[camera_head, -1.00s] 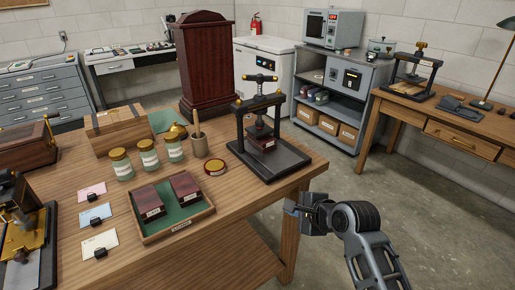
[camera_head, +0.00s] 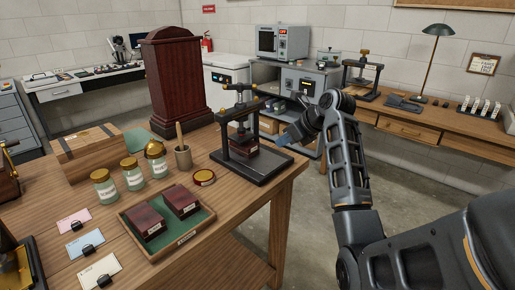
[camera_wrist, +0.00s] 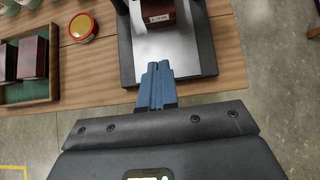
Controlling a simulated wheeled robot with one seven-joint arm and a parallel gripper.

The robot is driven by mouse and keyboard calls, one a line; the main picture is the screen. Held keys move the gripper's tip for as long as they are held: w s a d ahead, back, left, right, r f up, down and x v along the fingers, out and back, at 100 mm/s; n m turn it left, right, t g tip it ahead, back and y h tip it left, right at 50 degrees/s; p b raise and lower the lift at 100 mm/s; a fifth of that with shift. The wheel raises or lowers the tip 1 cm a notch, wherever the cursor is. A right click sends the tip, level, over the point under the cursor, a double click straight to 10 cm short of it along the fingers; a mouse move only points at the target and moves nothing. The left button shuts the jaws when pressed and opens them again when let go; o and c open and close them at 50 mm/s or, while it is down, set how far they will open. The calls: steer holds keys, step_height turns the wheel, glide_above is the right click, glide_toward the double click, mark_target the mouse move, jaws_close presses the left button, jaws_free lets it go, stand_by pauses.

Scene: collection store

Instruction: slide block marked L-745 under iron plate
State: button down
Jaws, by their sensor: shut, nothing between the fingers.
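A dark red block (camera_head: 245,147) with a white label sits in the black screw press (camera_head: 262,172), beneath its pressing plate (camera_head: 241,137). Its front end shows at the top of the wrist view (camera_wrist: 158,18), where the label is too small to read surely. The press base has a bare grey top in front of the block. My gripper (camera_wrist: 158,70) is shut and empty, over the front edge of the base and apart from the block. In the head view my gripper (camera_head: 282,138) is at the right of the press.
Two similar dark red blocks lie in a green-lined wooden tray (camera_head: 193,238) left of the press. A round red and yellow tin (camera_head: 204,177), several jars and a cup (camera_head: 183,157) stand near it. A tall dark wooden case (camera_head: 175,80) stands behind. Floor is open at the right.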

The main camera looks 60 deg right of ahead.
mark_target(253, 147)
steer(key=x, duration=0.8)
steer(key=shift+f, duration=0.15)
steer(key=shift+w+d, duration=0.15)
steer(key=shift+w, duration=0.45)
steer(key=shift+w+d, duration=0.15)
steer(key=shift+w, duration=0.5)
steer(key=shift+w+d, duration=0.1)
steer(key=shift+w, duration=0.6)
steer(key=shift+w+r+p, duration=0.15)
steer(key=shift+r+p, duration=0.15)
steer(key=shift+p, duration=0.05)
steer(key=shift+w+d+r+p, duration=0.15)
steer(key=shift+w+p, duration=0.3)
steer(key=shift+p, duration=0.55)
steer(key=shift+w+p, duration=0.35)
steer(key=shift+p, duration=0.35)
steer(key=shift+w+d+f, duration=0.1)
steer(key=shift+f, duration=0.25)
